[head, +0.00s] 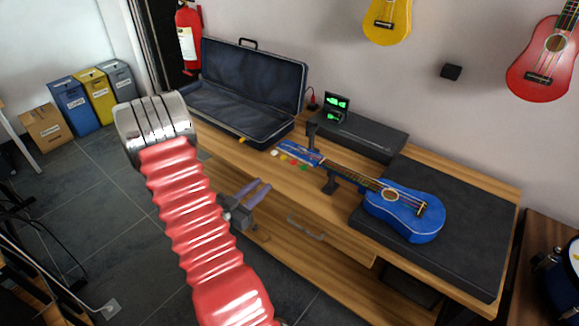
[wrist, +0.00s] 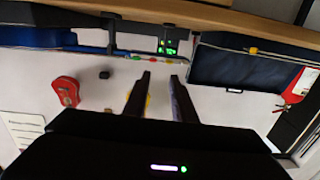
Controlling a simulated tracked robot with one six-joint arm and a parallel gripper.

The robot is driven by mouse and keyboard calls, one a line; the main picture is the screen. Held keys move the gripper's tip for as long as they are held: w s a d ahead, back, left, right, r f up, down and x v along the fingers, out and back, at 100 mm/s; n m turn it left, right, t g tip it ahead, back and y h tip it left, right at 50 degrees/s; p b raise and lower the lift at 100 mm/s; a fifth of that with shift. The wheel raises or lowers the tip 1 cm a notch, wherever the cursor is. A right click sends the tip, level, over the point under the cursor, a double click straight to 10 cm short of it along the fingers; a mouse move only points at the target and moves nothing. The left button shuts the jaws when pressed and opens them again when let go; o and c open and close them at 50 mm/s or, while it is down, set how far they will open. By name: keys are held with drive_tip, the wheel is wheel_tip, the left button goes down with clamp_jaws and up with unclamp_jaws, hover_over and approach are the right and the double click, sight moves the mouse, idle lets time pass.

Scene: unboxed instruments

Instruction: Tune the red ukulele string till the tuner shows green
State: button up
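The blue ukulele (head: 405,210) lies on the bench with its body on a dark mat and its neck on a stand. Its headstock (head: 298,152) points left, with small coloured tuning pegs (head: 290,161) along the near edge. Which string is red is too small to tell. The tuner (head: 337,103) behind the headstock has lit green marks; its green display also shows in the wrist view (wrist: 170,47). My gripper (head: 262,187) is in front of the bench, apart from the pegs. In the wrist view its two fingers (wrist: 160,78) are spread with nothing between them.
An open dark instrument case (head: 215,122) lies on the bench to the left. A closed dark case (head: 365,132) lies behind the ukulele neck. A drawer handle (head: 305,229) sticks out of the bench front. Yellow (head: 387,20) and red (head: 544,55) ukuleles hang on the wall.

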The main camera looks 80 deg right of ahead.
sight(293, 162)
drive_tip(key=shift+s+g, duration=0.3)
drive_tip(key=shift+s, duration=0.3)
drive_tip(key=x, duration=1.3)
drive_tip(key=shift+d, duration=0.35)
drive_tip(key=shift+s, duration=0.1)
clamp_jaws()
